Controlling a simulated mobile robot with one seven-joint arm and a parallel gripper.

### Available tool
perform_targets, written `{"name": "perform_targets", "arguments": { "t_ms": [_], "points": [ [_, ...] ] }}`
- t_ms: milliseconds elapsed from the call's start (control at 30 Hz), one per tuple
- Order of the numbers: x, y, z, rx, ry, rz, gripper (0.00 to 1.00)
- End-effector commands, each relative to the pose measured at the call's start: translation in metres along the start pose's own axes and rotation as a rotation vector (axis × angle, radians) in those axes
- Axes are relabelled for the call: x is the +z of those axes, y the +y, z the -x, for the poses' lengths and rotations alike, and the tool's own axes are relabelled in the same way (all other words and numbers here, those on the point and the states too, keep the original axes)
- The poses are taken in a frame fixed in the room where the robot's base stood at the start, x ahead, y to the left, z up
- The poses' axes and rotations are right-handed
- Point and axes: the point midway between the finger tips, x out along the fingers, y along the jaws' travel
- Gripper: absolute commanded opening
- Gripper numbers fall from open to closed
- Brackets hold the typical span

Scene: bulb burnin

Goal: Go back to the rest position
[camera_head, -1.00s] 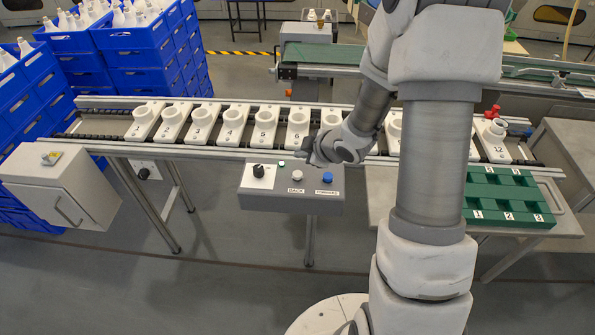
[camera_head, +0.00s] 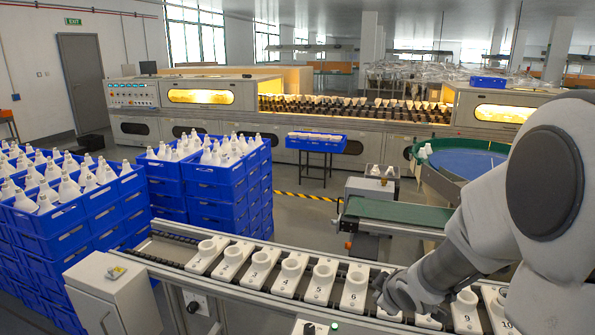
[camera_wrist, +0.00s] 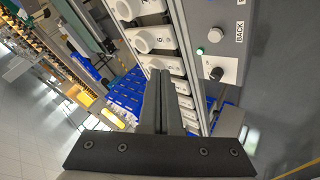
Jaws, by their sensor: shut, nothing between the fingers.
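My gripper (camera_wrist: 160,100) shows in the wrist view with its dark fingers together and nothing between them. In that view it is above the edge of the conveyor, beside the control box (camera_wrist: 265,65) with its black knob, green light and BACK label. In the head view my arm comes in from the right, and its wrist is in front of the conveyor (camera_head: 180,258) near the holders numbered about 7 and 8. The fingertips are hard to make out there. The white numbered holders (camera_head: 320,281) stand in a row on the conveyor.
Stacked blue crates of white bulbs (camera_head: 225,190) stand at the left. A grey cabinet (camera_head: 115,295) is at the conveyor's left end. A green belt (camera_head: 400,212) and a blue round table (camera_head: 475,164) lie behind. A long lit machine (camera_head: 205,97) spans the back.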

Motion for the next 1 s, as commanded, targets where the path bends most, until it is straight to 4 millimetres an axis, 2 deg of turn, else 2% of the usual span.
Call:
{"name": "perform_targets", "arguments": {
  "t_ms": [33, 167, 367, 567, 700, 833, 1000],
  "points": [
    [-0.004, 0.01, 0.022, 0.028, -0.025, -0.041, 0.0],
    [-0.004, 0.02, 0.067, 0.067, -0.094, -0.167, 0.0],
    [-0.004, 0.017, 0.138, 0.092, -0.168, -0.38, 0.0],
    [-0.003, -0.008, 0.206, 0.063, -0.209, -0.597, 0.0],
    [-0.003, -0.035, 0.247, 0.011, -0.224, -0.733, 0.0],
    [-0.003, -0.058, 0.275, -0.043, -0.233, -0.821, 0.0],
    [-0.002, -0.076, 0.292, -0.088, -0.24, -0.877, 0.0]
  ]
}}
